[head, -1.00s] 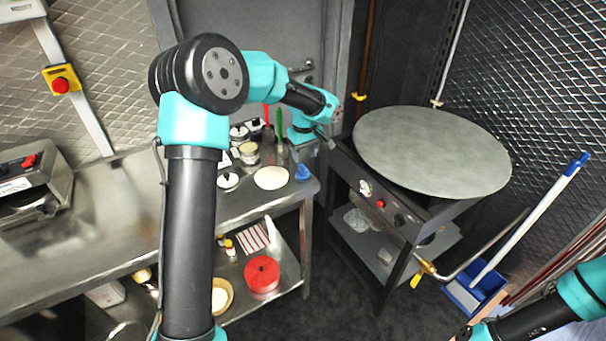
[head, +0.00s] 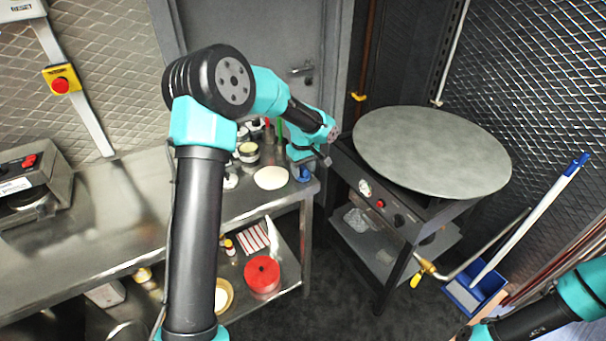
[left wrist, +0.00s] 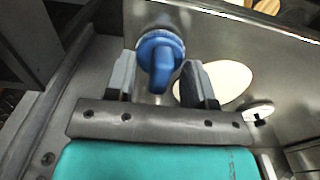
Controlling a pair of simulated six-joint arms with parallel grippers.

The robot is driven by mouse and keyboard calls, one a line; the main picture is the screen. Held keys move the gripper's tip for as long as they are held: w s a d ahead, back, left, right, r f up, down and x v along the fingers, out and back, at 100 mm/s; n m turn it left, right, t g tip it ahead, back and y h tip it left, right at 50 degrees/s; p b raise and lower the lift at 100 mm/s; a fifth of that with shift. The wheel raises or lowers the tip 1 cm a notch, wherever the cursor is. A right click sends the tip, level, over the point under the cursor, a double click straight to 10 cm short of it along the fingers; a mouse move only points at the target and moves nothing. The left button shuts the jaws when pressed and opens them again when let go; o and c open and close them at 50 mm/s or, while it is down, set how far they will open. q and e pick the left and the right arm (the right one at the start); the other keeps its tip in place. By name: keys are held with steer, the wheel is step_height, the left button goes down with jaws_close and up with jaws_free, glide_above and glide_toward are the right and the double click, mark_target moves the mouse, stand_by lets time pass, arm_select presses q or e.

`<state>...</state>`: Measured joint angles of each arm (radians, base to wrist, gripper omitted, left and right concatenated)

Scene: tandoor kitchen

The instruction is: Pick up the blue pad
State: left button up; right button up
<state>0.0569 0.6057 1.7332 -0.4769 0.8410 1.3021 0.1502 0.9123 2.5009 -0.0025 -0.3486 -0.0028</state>
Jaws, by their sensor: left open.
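The blue pad (head: 303,175), with a round base and an upright grip, stands near the right front corner of the steel counter. In the left wrist view the blue pad (left wrist: 161,52) shows between and just beyond my fingertips. My left gripper (left wrist: 160,60) is open, with one finger on each side of the pad's grip; I cannot tell if either touches it. In the head view my left gripper (head: 309,163) is just above the pad and partly covers it. My right gripper is outside the view; only part of that arm shows at lower right.
A pale flat disc (head: 271,178) lies on the counter (head: 130,195) left of the pad. Jars (head: 249,152) and a green bottle stand behind it. The large round griddle (head: 432,150) is to the right. A red tin (head: 262,275) is on the lower shelf.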

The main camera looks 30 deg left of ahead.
mark_target(303, 167)
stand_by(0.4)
arm_select(q)
jaws_close()
steer(key=shift+r, duration=0.2)
stand_by(0.3)
steer(key=shift+r, duration=1.4)
steer(key=shift+s+d+r, duration=0.15)
steer(key=shift+s+r, duration=0.1)
steer(key=s+d, duration=0.3)
steer(key=s, duration=0.3)
steer(key=s+d+r, duration=0.1)
steer(key=s+d, duration=0.3)
steer(key=s, duration=0.3)
steer(key=shift+s+d+r, duration=0.2)
steer(key=shift+s+d, duration=0.05)
steer(key=c, duration=0.7)
jaws_free()
jaws_close()
